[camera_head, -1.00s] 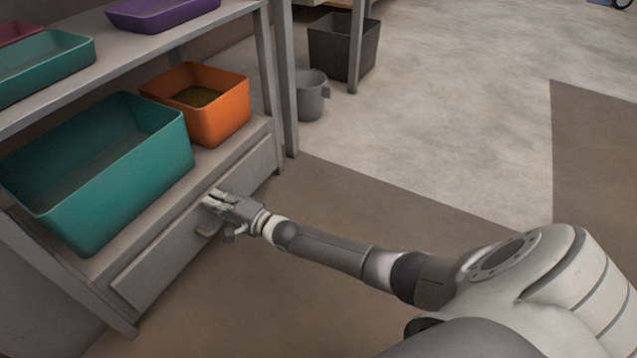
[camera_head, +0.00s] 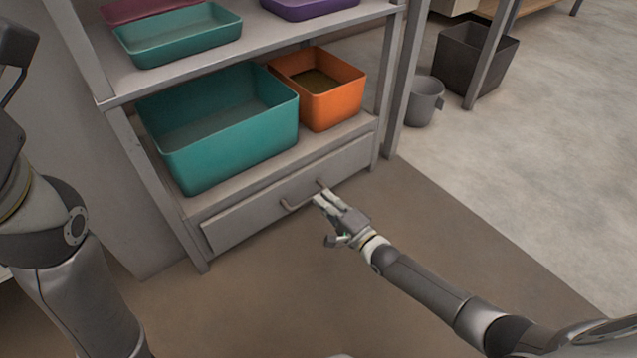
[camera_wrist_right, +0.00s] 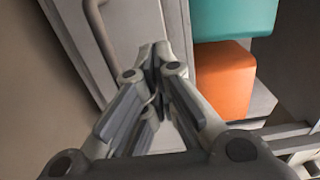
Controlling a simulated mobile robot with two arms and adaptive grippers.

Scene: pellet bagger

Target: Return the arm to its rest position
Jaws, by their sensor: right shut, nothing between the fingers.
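My right gripper (camera_head: 322,202) is shut and empty, just in front of the grey drawer (camera_head: 250,214) at the bottom of the shelf unit. Its fingertips are close to the right end of the drawer handle (camera_head: 300,196); I cannot tell if they touch it. The drawer looks closed. In the right wrist view the gripper's fingers (camera_wrist_right: 153,60) come together with nothing between them, and the handle (camera_wrist_right: 98,30) shows to their left. My left arm stands at the left edge of the head view, and its fingertips are not clearly visible.
Above the drawer stand a large teal bin (camera_head: 225,145) and an orange bin (camera_head: 335,105) with brown contents. The upper shelf holds a teal tray (camera_head: 180,45) and a purple tray (camera_head: 310,8). A grey bucket (camera_head: 424,105) and a black bin (camera_head: 470,65) are at right. The floor in front is open.

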